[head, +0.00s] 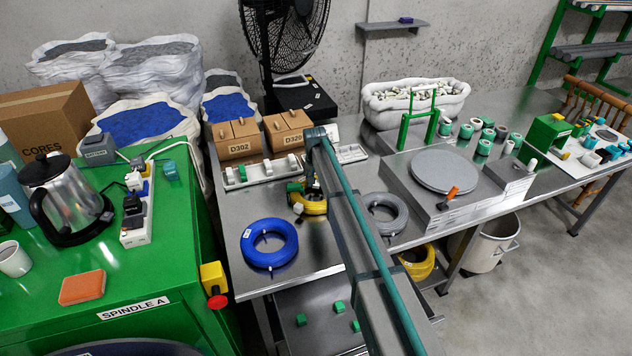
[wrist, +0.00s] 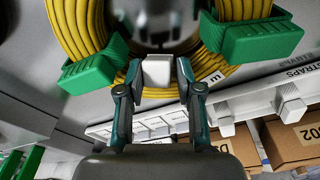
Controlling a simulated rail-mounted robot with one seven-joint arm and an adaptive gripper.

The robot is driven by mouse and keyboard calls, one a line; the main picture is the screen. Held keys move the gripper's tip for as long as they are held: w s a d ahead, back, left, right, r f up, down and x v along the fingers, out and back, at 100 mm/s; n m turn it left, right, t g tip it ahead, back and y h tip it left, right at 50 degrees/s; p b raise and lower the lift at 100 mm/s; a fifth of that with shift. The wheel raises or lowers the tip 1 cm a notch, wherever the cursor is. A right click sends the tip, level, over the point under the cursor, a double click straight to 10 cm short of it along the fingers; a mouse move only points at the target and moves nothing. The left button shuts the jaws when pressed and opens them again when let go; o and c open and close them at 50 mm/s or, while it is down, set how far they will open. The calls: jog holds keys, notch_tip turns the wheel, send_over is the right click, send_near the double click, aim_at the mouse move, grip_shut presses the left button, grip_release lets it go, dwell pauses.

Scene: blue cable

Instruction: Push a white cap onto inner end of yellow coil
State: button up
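The yellow coil (head: 312,207) lies on the steel bench, partly hidden behind my arm. In the wrist view the yellow coil (wrist: 70,25) fills the top, with a green clip (wrist: 95,67) on its left and another green clip (wrist: 258,40) on its right. My gripper (wrist: 158,73) is shut on a white cap (wrist: 157,70), held between the fingertips at the coil's near band. The cap overlaps the coil in this view; I cannot tell whether it touches it. The coil's inner end is not clearly visible. In the head view my gripper (head: 308,186) is at the coil, mostly hidden by the arm.
A blue coil (head: 269,243) lies left of the yellow one and a grey coil (head: 385,214) right. Behind is a white rack (head: 262,172) with small blocks, then cardboard boxes (head: 237,138). Another yellow coil (head: 418,262) is below bench level. Bare bench lies in front.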

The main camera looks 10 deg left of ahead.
jog(key=o, duration=0.5)
jog(key=shift+c, duration=0.2)
jog(key=shift+r, duration=0.15)
jog(key=shift+r+p, duration=1.45)
jog(key=shift+r, duration=2)
jog(key=shift+f, duration=0.1)
